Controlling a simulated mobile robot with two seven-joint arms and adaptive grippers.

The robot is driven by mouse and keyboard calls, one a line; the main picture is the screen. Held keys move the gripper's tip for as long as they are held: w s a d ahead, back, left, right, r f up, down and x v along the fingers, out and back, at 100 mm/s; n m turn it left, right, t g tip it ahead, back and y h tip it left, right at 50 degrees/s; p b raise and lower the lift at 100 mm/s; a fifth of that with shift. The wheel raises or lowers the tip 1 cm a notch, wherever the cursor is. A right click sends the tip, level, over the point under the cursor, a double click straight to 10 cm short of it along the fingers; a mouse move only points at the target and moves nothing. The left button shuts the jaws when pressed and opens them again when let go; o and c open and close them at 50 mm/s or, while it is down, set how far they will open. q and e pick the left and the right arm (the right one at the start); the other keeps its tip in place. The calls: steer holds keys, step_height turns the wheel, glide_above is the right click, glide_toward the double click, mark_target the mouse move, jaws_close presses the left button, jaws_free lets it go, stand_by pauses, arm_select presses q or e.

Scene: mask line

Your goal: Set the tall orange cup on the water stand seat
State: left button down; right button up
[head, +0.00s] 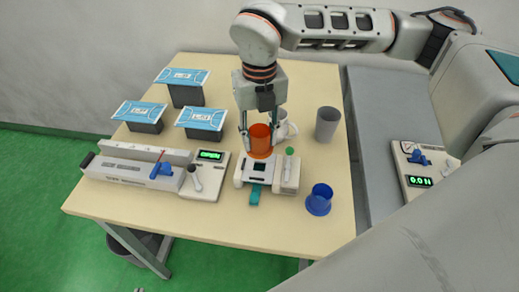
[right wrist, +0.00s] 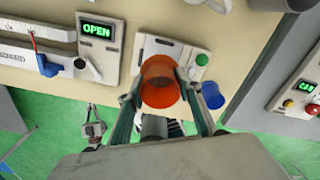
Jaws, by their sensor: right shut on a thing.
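The tall orange cup (head: 260,141) is upright between the fingers of my right gripper (head: 259,133), which is shut on it. The cup also shows in the right wrist view (right wrist: 160,82), seen into its open top. The water stand (head: 268,178) is a white block with a dark panel, a teal front tab and a green-topped post. The cup's base is at the back part of the stand, over the seat, which it hides. I cannot tell whether it touches. A small grey part, perhaps my left gripper (right wrist: 92,128), shows low in the right wrist view; its jaws are unclear.
A blue cup (head: 319,199) stands right of the water stand, a grey cup (head: 327,124) behind it. A white mug (head: 287,127) is close behind the orange cup. A sealing device (head: 150,172) reading OPEN is at left.

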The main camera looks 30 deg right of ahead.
mark_target(259, 154)
steer(key=shift+f, duration=2.65)
steer(key=shift+f+b, duration=0.4)
steer(key=shift+f, duration=0.15)
steer(key=o, duration=1.1)
steer(key=shift+c, duration=0.2)
